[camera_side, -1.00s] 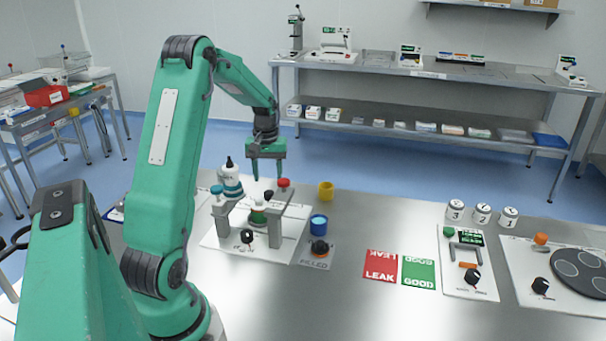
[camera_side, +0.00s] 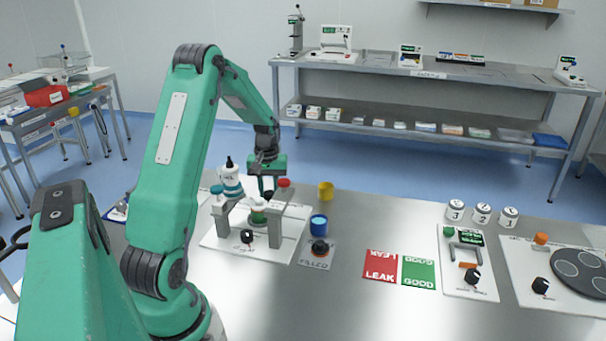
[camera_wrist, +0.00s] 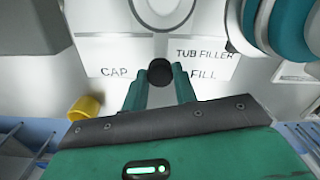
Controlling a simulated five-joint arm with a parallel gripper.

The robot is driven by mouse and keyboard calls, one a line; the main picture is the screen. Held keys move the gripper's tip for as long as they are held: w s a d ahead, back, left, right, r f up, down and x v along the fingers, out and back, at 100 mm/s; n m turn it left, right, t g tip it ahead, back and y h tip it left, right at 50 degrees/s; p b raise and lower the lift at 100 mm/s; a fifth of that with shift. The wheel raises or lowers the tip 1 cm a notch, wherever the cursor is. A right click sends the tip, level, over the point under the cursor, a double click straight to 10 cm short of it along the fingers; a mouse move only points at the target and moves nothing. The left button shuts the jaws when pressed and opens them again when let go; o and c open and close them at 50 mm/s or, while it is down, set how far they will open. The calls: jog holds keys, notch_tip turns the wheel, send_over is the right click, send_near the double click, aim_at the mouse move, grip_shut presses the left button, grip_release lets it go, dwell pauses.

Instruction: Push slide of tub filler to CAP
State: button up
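The tub filler (camera_side: 232,238) is a white board with a grey bridge over it, a blue knob on the left post and a red knob on the right. Its slide's round black knob (camera_wrist: 160,72) shows in the wrist view, between the printed words CAP (camera_wrist: 114,72) on the left and FILL (camera_wrist: 203,75) on the right. A small green-and-white tub (camera_side: 258,214) is under the bridge. My gripper (camera_side: 267,188) is open and points down at the filler. In the wrist view its fingers (camera_wrist: 159,80) lie either side of the knob; contact cannot be told.
A white bottle with a teal band (camera_side: 230,180) stands close left of my gripper. Red LEAK (camera_side: 380,266) and green GOOD (camera_side: 419,272) mats lie farther right. The table front is clear.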

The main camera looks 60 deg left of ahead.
grip_shut()
jog(key=shift+w+d, duration=2.85)
jog(key=shift+w, duration=0.05)
jog(key=o, duration=0.8)
grip_release()
jog(key=shift+s+r, duration=0.1)
jog(key=shift+r, duration=3.85)
